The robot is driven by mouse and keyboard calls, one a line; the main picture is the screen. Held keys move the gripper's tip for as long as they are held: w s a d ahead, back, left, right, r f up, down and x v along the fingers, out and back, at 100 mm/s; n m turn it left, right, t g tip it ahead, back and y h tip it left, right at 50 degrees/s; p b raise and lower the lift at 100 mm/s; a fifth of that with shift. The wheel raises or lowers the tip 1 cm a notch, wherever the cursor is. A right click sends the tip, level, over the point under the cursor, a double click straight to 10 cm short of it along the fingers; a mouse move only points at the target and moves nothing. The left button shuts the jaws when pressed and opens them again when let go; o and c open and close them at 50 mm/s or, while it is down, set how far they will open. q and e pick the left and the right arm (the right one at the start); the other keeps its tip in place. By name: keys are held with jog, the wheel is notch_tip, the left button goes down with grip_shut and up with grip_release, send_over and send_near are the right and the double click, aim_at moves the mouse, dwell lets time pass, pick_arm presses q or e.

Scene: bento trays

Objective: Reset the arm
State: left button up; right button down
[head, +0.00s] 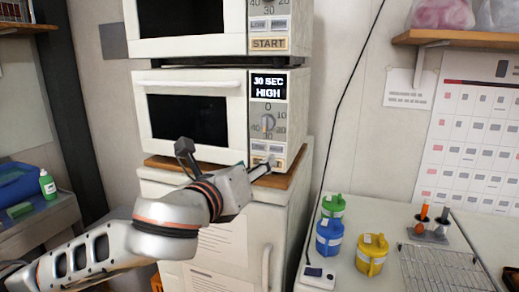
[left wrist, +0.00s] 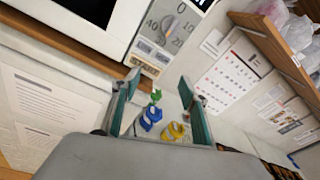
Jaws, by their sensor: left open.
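My left gripper (head: 228,156) is in front of the lower microwave (head: 190,77), at the height of its bottom edge. Its two fingers are spread apart with nothing between them. One fingertip overlaps the buttons at the bottom of the control panel (head: 268,115); I cannot tell whether it touches them. The display reads "30 SEC HIGH" and the microwave door is shut. In the left wrist view the open fingers (left wrist: 160,86) show below the panel (left wrist: 160,35). My right gripper is in neither view.
A second microwave (head: 200,48) sits above. The lower one rests on a wooden board (head: 170,163) on a white fridge-like cabinet (head: 222,240). Green (head: 333,206), blue (head: 329,237) and yellow (head: 372,256) containers and a wire rack (head: 445,270) stand on the right counter. A shelf (head: 455,39) juts out above.

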pick_arm(q)
jog(key=s+a+f+n+g, duration=0.25)
jog(key=f+n, duration=0.75)
jog(key=f, duration=0.8)
jog(key=s+a+f+n+g, duration=0.1)
jog(key=a+f+n, duration=0.2)
jog(key=f+n, duration=1.05)
jog(key=s+a+f+n+g+y, duration=0.1)
jog(key=s+a+f+n+y, duration=0.1)
jog(key=s+a+f+n, duration=0.2)
jog(key=s+a+f+n+g+y, duration=0.1)
jog(key=s+a+f+n, duration=0.3)
jog(key=s+a+f, duration=0.6)
jog(key=s+f+y, duration=0.1)
jog(key=s+f, duration=0.7)
jog(key=f, duration=0.6)
jog(key=shift+a+n, duration=0.2)
jog(key=shift+n, duration=0.15)
